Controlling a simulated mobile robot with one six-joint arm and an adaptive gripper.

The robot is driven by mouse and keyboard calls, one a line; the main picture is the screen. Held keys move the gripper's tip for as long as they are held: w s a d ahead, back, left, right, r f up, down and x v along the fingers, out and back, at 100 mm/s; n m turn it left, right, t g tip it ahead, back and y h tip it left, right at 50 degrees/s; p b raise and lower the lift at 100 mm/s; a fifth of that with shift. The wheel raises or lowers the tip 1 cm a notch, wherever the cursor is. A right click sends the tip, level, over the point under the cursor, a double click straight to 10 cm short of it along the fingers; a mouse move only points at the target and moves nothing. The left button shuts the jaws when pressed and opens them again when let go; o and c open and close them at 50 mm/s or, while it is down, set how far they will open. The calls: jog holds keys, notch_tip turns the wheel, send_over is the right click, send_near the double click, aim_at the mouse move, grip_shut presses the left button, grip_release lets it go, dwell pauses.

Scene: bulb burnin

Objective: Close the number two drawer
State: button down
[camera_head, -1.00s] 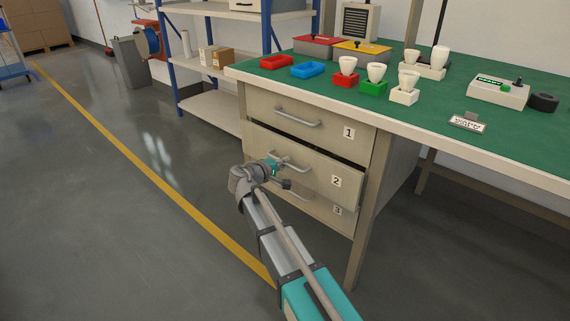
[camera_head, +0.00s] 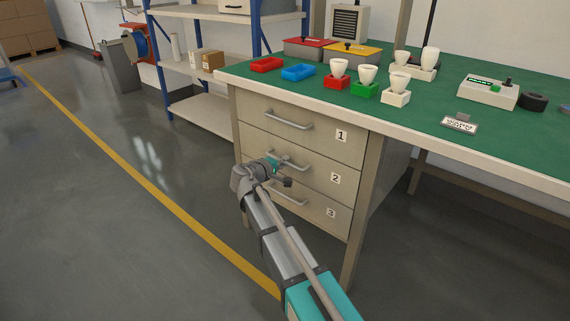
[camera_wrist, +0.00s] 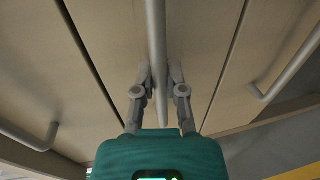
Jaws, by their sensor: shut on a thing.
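The number two drawer (camera_head: 316,173) is the middle of three drawers under the green-topped bench in the head view. Its front looks flush with drawers one (camera_head: 325,137) and three (camera_head: 312,212). My gripper (camera_head: 279,164) is at its bar handle. In the wrist view my gripper (camera_wrist: 160,80) has a finger on each side of the handle bar (camera_wrist: 157,45) and is shut on it. The drawer's inside is not visible.
The bench top (camera_head: 438,139) holds red, blue, green and white trays, several bulbs and a small tester box (camera_head: 488,93). A shelf rack (camera_head: 205,112) stands behind at the left. Open floor with a yellow line (camera_head: 150,192) lies left of my arm.

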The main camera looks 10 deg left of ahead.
jog(key=shift+w+d, duration=0.2)
jog(key=c, duration=0.7)
grip_release()
jog(key=shift+s+a, duration=0.1)
jog(key=shift+s, duration=0.25)
